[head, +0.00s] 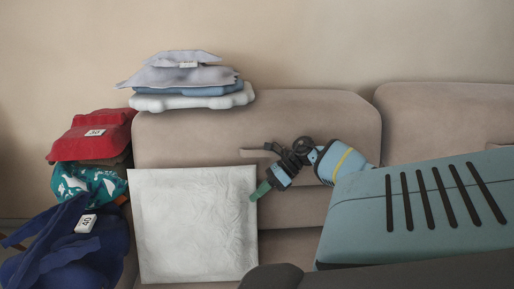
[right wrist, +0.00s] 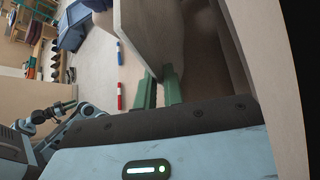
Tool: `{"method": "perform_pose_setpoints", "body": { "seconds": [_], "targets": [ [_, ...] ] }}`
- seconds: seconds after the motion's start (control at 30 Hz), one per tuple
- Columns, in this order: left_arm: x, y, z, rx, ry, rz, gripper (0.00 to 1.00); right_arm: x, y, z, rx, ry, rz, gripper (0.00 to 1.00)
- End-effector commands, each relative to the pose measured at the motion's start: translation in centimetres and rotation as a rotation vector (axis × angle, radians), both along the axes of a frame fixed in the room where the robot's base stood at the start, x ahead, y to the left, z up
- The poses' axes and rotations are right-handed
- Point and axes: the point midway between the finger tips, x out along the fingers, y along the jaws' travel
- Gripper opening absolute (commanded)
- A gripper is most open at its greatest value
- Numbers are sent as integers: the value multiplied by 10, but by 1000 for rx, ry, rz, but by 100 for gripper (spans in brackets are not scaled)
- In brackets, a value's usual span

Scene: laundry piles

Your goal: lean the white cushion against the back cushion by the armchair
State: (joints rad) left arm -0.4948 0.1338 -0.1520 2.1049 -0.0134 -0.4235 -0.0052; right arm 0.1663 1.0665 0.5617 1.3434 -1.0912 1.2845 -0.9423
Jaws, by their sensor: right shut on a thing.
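The white cushion (head: 190,225) is square and stands nearly upright in front of the left beige back cushion (head: 330,125) in the head view. I cannot tell whether the two touch. My right gripper (head: 260,190) is shut on the white cushion's right edge. In the right wrist view, its green fingers (right wrist: 159,90) pinch the pale edge of the white cushion (right wrist: 148,35). I cannot pick out a separate armchair.
Folded pale and blue pieces (head: 190,82) lie on top of the back cushion. Red (head: 95,135), teal (head: 85,182) and dark blue (head: 70,245) laundry is piled at the left. In the right wrist view, blue and red markers (right wrist: 120,95) lie on the floor.

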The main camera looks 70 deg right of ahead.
Motion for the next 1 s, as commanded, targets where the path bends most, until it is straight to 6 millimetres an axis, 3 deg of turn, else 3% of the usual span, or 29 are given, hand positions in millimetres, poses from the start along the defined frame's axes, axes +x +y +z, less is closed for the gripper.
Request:
{"method": "perform_pose_setpoints", "body": {
  "seconds": [0.2, 0.23, 0.4, 0.8, 1.0],
  "targets": [
    [1, 0, 0, 0, 0, 1, 36, -1, -1, -3, 6, 9, -8, 0],
    [0, 0, 0, 0, 0, 1, 36, -2, -1, -3, 6, 10, -8, 14],
    [-1, 0, 0, -1, 3, 4, 36, -2, -1, -4, 7, 12, -9, 35],
    [-8, 0, -1, 0, 17, 5, 36, -5, -1, -7, 7, 21, -9, 35],
    [-6, 0, 4, 0, 12, 5, 36, -16, -13, 7, 6, 18, -11, 35]
  ]
}}
